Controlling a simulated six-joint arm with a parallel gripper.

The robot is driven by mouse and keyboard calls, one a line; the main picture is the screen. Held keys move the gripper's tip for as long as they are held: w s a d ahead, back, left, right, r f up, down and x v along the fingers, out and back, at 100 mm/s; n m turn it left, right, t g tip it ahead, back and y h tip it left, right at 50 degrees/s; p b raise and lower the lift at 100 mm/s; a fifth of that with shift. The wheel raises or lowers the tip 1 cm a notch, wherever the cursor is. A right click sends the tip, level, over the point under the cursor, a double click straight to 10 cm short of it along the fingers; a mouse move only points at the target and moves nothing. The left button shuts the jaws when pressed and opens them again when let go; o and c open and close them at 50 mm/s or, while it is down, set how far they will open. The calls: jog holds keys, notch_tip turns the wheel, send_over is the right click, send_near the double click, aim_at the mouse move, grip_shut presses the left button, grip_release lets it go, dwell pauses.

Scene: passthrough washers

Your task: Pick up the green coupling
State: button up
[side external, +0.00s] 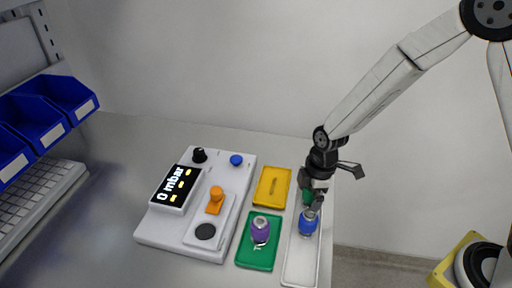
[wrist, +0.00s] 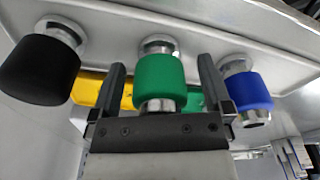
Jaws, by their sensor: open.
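The green coupling (wrist: 160,78) has a silver metal end and sits between the two fingers of my gripper (wrist: 162,66) in the wrist view. The fingers are open, with a gap visible on each side of the coupling. In the side view my gripper (side external: 313,196) is low over the white tray (side external: 300,262), and only a small part of the green coupling (side external: 307,195) shows behind it. A blue coupling (wrist: 249,91) is just right of the right finger, and a black coupling (wrist: 40,68) is left of the left finger.
The blue coupling (side external: 308,223) stands in the white tray in front of my gripper. A purple coupling (side external: 261,230) stands in the green tray (side external: 256,262). A yellow tray (side external: 272,187) and a panel reading 0 mbar (side external: 175,189) lie to the left. Blue bins (side external: 35,118) are far left.

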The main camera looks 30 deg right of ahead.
grip_shut()
dwell(0.4)
jog(key=shift+r, duration=0.15)
jog(key=shift+r, duration=0.7)
jog(key=s+d+r, duration=0.2)
jog(key=s+r, duration=0.9)
jog(key=s, duration=0.2)
jog(key=shift+s+d+r, duration=0.15)
jog(key=shift+s+d, duration=0.15)
jog(key=shift+s, duration=0.05)
